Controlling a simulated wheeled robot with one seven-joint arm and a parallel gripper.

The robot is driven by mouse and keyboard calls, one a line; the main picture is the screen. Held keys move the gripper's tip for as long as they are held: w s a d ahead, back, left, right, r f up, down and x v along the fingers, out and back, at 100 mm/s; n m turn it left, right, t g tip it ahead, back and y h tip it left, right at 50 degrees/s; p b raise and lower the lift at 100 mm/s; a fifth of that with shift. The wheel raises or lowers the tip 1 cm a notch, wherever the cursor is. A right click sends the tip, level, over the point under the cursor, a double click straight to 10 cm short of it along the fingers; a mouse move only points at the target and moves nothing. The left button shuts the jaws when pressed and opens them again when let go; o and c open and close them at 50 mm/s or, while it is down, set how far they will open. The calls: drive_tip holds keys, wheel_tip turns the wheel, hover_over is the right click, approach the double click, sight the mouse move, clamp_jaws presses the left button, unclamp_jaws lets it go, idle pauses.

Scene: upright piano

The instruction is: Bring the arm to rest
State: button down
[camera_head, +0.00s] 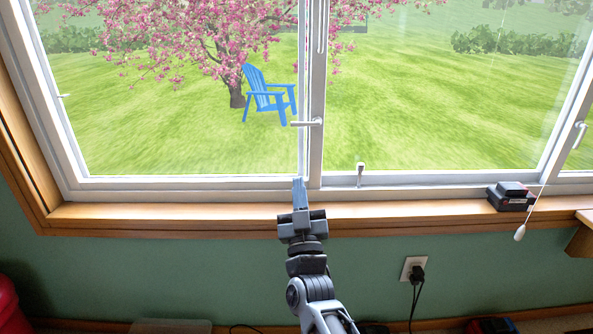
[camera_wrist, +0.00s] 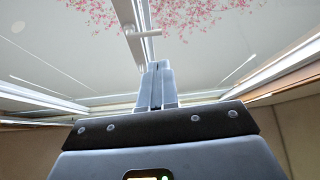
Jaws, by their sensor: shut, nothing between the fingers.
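My gripper (camera_head: 299,184) reaches up the middle of the head view, its fingers pointing at the window's centre post just above the wooden sill. In the wrist view my gripper (camera_wrist: 158,68) shows its two fingers pressed together, with nothing between them. The arm links behind it run down to the bottom edge of the head view. Whether the fingertips touch the window frame I cannot tell.
A white-framed window (camera_head: 314,150) with a handle fills the upper view. A wooden sill (camera_head: 150,218) runs below it. A dark box (camera_head: 510,198) sits on the sill at right, beside a hanging pull cord (camera_head: 520,233). A wall outlet (camera_head: 413,270) holds a plugged black cord.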

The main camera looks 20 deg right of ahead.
drive_tip(key=s+d+f+n+g+y, duration=0.1)
drive_tip(key=s+d+f+y, duration=0.1)
drive_tip(key=s+f, duration=0.35)
drive_tip(key=s+d+f+n+g+y, duration=0.1)
drive_tip(key=s+d+f, duration=0.1)
drive_tip(key=s, duration=0.7)
drive_tip(key=s+d+f+n+y, duration=0.1)
drive_tip(key=s+f+n+y, duration=0.1)
drive_tip(key=s+f, duration=0.35)
drive_tip(key=s+r+m+g+y, duration=0.15)
drive_tip(key=s+g, duration=0.25)
drive_tip(key=s, duration=2)
drive_tip(key=s+a+r+m+g, duration=0.25)
drive_tip(key=s+r, duration=0.35)
drive_tip(key=s, duration=0.3)
wheel_tip(320, 180, up, 22)
drive_tip(key=p, duration=2.2)
drive_tip(key=shift+s+a+n+g+h, duration=0.25)
drive_tip(key=shift+s+n+g+h, duration=0.1)
drive_tip(key=shift+h, duration=0.1)
